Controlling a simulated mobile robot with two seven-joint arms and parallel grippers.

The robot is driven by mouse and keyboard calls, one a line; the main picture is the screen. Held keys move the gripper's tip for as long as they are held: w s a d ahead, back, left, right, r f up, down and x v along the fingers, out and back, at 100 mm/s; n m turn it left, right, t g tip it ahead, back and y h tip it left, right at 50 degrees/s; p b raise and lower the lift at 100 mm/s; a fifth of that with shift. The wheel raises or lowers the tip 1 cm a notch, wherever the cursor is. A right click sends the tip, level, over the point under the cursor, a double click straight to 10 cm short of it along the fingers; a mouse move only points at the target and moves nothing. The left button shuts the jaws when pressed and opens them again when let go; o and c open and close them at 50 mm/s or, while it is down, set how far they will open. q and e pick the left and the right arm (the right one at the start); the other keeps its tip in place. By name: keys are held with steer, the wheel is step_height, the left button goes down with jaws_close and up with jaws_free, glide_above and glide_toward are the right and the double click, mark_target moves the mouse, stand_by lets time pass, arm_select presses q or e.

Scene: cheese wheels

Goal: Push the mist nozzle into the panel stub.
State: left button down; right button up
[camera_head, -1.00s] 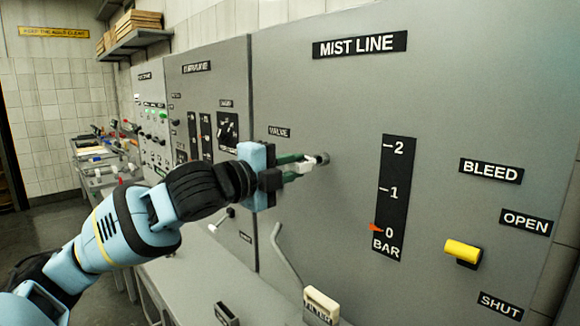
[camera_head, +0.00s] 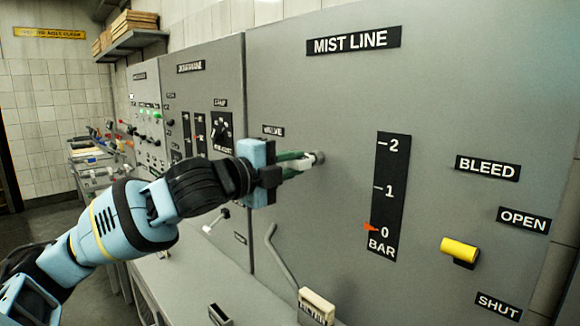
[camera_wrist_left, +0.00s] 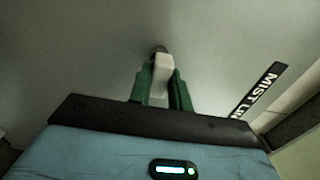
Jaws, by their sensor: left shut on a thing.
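My left gripper (camera_head: 296,164) is shut on the pale mist nozzle (camera_head: 302,165) in front of the grey MIST LINE panel. The dark round panel stub (camera_head: 319,157) juts from the panel right at the nozzle's far end. In the left wrist view, the green fingers (camera_wrist_left: 161,88) hold the white nozzle (camera_wrist_left: 162,68) between them, with the stub (camera_wrist_left: 160,50) just beyond it. The nozzle's tip meets or overlaps the stub in both views; I cannot tell how deep it sits. My right gripper is not in view.
A yellow bleed lever (camera_head: 460,251) sits at the panel's right. The gauge (camera_head: 389,196) has its red pointer near 0. A bent grey rod (camera_head: 281,255) and a cream labelled block (camera_head: 316,305) are below the gripper. A shelf with boxes (camera_head: 134,40) hangs far left.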

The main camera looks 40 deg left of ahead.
arm_select(q)
steer(key=shift+w, duration=0.75)
steer(key=c, duration=1.2)
jaws_free()
